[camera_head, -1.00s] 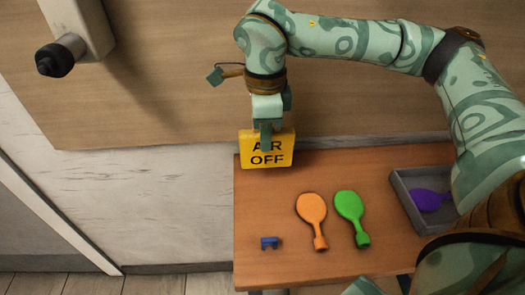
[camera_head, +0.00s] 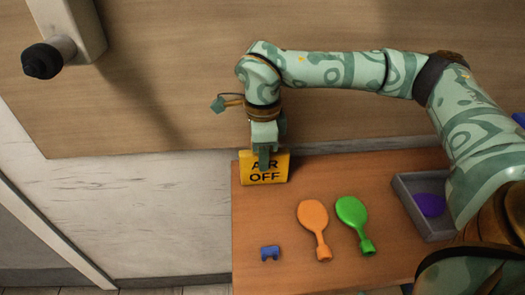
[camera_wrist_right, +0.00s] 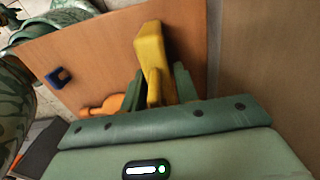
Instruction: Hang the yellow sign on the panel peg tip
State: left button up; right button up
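The yellow sign (camera_head: 264,177), lettered "AIR OFF", hangs from my right gripper (camera_head: 264,158) near the back left corner of the table. One finger covers part of its lettering. In the right wrist view the sign (camera_wrist_right: 149,52) shows edge-on between the two green fingers of my right gripper (camera_wrist_right: 158,86). The panel peg (camera_head: 43,60), with a black knobbed tip, sticks out at the upper left, well left of the sign and apart from it. My left gripper is not in view.
A grey tray (camera_head: 434,228) with a purple shape (camera_head: 430,205) stands right. The wall between sign and peg is clear.

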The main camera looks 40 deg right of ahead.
jog(key=shift+o, duration=0.9)
jog(key=shift+f+b, duration=0.15)
jog(key=shift+b, duration=0.2)
jog(key=shift+f+b, duration=0.15)
jog(key=shift+b, duration=0.45)
jog(key=r+p, duration=0.1)
jog(key=r, duration=0.1)
jog(key=r+p, duration=0.2)
jog(key=r, duration=0.1)
jog(key=shift+w+r, duration=0.35)
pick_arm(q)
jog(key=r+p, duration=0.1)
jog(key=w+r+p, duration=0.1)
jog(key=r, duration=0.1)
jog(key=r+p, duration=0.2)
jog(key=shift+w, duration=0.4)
pick_arm(e)
notch_tip(320, 180, up, 11)
jog(key=shift+d+r, duration=0.15)
